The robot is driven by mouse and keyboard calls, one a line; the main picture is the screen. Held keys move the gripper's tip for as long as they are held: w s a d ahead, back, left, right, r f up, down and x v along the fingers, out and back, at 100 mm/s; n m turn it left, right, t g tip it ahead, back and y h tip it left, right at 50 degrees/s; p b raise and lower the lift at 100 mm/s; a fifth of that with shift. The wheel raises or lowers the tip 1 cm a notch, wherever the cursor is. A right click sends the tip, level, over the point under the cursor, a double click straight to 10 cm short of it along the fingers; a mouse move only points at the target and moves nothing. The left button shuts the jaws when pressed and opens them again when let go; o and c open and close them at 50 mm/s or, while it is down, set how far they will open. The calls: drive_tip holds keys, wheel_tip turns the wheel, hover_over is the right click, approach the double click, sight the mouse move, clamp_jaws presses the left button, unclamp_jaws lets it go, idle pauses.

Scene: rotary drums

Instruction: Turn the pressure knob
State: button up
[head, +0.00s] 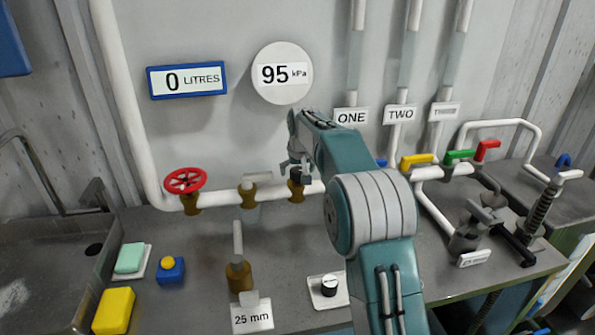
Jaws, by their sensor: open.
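The panel has no knob labelled as pressure. A small black and white knob (329,284) stands on a white plate at the front of the bench. A brass fitting (297,193) sits on the white pipe below the round 95 kPa gauge (282,73). My gripper (296,176) is at this fitting, pointing down, with its open fingers at or just over its top. Whether they touch it, I cannot tell. My arm crosses the right middle of the view and hides part of the pipe behind it.
A red wheel valve (185,181) and another brass valve (249,189) sit on the pipe to the left. A brass nozzle (238,270) stands in front. Coloured levers (459,156) are at right. A sink (40,265) is at left.

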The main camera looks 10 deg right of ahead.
drive_tip(key=c, duration=1.1)
drive_tip(key=shift+c, duration=0.2)
drive_tip(key=shift+f+m+h, duration=0.15)
drive_tip(key=shift+m+h, duration=0.25)
drive_tip(key=shift+m, duration=0.7)
drive_tip(key=o, duration=1.1)
drive_tip(key=shift+f, duration=0.1)
drive_tip(key=shift+o, duration=0.2)
drive_tip(key=shift+r, duration=0.2)
